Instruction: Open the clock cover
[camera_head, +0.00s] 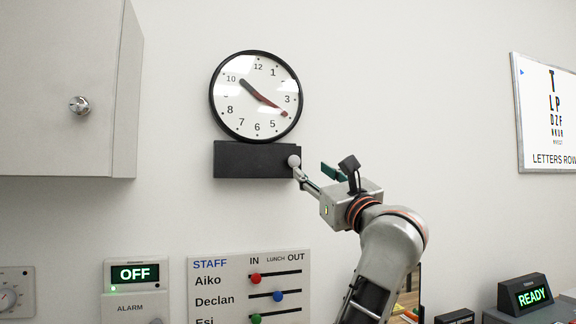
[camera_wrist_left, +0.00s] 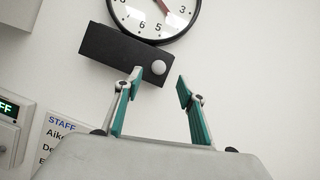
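The round wall clock (camera_head: 256,97) has a black rim and a white face with glare on it. Directly below it is a black rectangular box (camera_head: 248,160) with a pale round knob (camera_head: 294,161) at its right end. In the wrist view, the knob (camera_wrist_left: 158,67) shows between and beyond my fingertips. My left gripper (camera_head: 312,170) is open and empty, just right of and below the knob. One fingertip appears close to the knob; I cannot tell whether they touch. I cannot tell whether the clock face has a separate cover. My right gripper is not in view.
A grey wall cabinet (camera_head: 60,80) with a round knob is at the upper left. Below are an alarm panel (camera_head: 135,302) reading OFF and a staff board (camera_head: 225,290) with coloured sliders. A letter chart (camera_head: 540,105) hangs at right, above a READY sign (camera_head: 526,295).

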